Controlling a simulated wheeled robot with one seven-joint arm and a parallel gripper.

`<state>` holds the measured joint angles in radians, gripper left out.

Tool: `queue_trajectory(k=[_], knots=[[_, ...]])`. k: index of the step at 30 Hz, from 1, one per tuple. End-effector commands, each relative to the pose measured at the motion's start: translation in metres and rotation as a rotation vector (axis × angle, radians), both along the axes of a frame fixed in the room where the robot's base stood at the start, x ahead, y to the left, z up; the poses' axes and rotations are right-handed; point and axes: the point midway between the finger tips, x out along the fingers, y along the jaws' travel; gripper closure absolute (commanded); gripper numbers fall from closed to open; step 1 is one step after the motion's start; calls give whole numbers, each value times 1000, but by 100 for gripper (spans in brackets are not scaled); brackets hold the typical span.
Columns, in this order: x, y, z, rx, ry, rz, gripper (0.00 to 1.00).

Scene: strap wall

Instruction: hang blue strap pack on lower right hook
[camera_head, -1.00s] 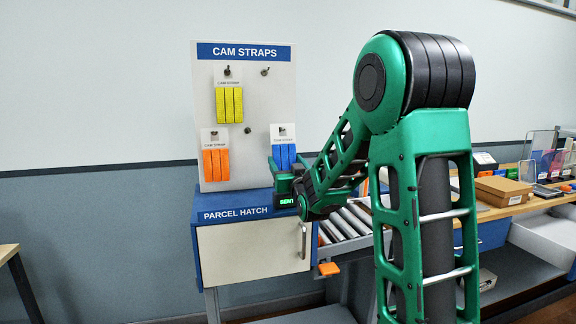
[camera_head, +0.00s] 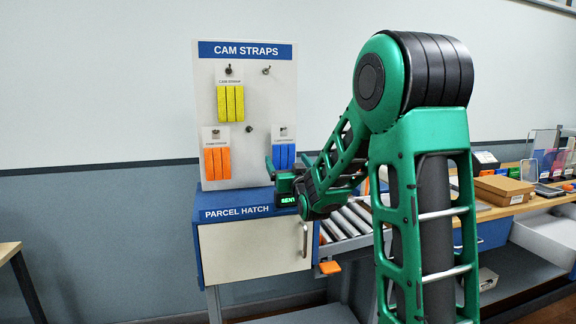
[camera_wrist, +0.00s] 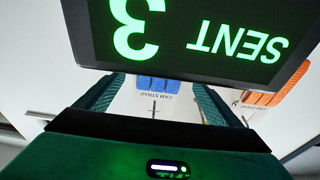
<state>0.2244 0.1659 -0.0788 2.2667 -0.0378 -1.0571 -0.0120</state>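The blue strap pack (camera_head: 284,156) hangs by its white card on the lower right hook (camera_head: 284,129) of the board. In the wrist view the pack (camera_wrist: 158,84) is upside down, with its card and the hook below it. My gripper (camera_head: 276,170) is just in front of and below the pack. In the wrist view my gripper (camera_wrist: 153,100) has its two green fingers apart, with the pack seen in the gap between them and clear of both. The rear of the gripper is hidden behind my arm in the head view.
A yellow pack (camera_head: 230,104) and an orange pack (camera_head: 217,162) hang on the left. The upper right hook (camera_head: 266,70) and a middle peg (camera_head: 249,128) are bare. A dark display reading SENT (camera_wrist: 235,42) is close to my gripper. The parcel hatch (camera_head: 254,250) stands below.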

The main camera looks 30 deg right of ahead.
Motion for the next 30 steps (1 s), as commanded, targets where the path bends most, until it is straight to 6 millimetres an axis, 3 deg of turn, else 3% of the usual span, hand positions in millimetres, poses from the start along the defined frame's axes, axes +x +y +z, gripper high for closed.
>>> queue_trajectory(k=[8, 21, 30], knots=[[-6, 2, -2, 0, 1, 0, 12], [-77, 24, -16, 1, 2, -1, 12], [-102, 31, -21, 0, 1, -1, 12]])
